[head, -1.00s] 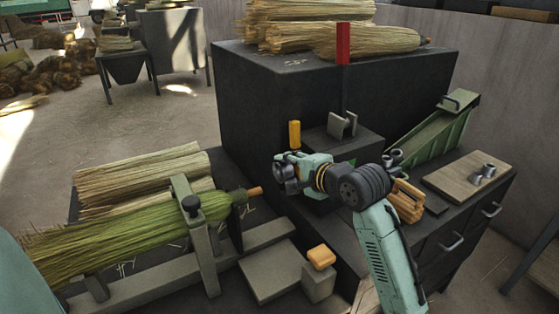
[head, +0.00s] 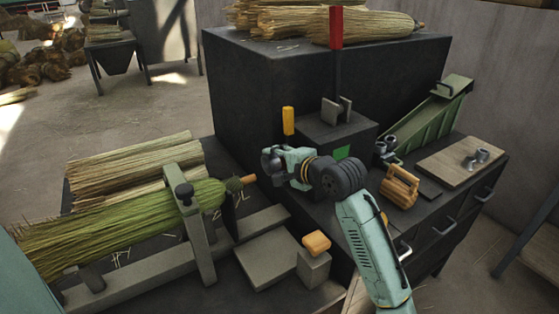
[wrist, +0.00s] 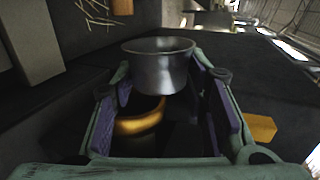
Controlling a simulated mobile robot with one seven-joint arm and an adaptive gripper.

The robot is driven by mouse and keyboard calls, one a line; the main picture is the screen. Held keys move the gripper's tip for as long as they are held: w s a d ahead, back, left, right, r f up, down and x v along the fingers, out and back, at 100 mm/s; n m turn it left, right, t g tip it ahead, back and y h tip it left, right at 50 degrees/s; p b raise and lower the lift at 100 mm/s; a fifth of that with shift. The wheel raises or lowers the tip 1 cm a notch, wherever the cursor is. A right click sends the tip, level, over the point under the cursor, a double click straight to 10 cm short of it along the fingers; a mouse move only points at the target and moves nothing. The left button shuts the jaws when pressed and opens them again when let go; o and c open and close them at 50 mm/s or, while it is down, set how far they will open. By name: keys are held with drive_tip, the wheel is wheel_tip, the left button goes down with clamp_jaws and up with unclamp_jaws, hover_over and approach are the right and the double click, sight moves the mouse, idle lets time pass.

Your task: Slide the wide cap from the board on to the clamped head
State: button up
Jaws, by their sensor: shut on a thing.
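The wide cap (wrist: 158,68) is a grey metal cup, held between the fingertips in the wrist view. My gripper (head: 272,160) is shut on it, up and to the right of the clamped head's end in the head view. The clamped head is a green broom (head: 120,220) lying under a grey clamp (head: 198,228), with a short wooden stub (head: 248,179) pointing right. The stub also shows at the top of the wrist view (wrist: 122,6), apart from the cap. The board (head: 450,160) lies on the bench at the right.
Two small metal cups (head: 476,157) remain on the board. An upright yellow handle (head: 288,121) is behind my gripper, and an orange block (head: 316,242) sits on a post in front.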

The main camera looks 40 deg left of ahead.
sight(246, 183)
drive_tip(key=shift+a+f+b, duration=1.6)
drive_tip(key=shift+f+b, duration=0.55)
drive_tip(key=shift+f, duration=0.55)
drive_tip(key=shift+s+a+r+p, duration=0.1)
drive_tip(key=shift+s+a+p, duration=0.35)
drive_tip(key=shift+s, duration=0.6)
drive_tip(key=shift+s+a+f+p, duration=0.1)
drive_tip(key=shift+s+a+p, duration=0.4)
drive_tip(key=shift+s, duration=0.6)
drive_tip(key=shift+s+a+r+p, duration=0.1)
drive_tip(key=shift+s+a+p, duration=0.35)
drive_tip(key=shift+s, duration=0.6)
drive_tip(key=shift+a, duration=0.15)
drive_tip(key=shift+s+p, duration=0.15)
drive_tip(key=shift+p, duration=0.3)
drive_tip(key=shift+d+m+p, duration=0.2)
drive_tip(key=shift+m+p, duration=0.1)
drive_tip(key=shift+p, duration=0.05)
drive_tip(key=o, duration=0.9)
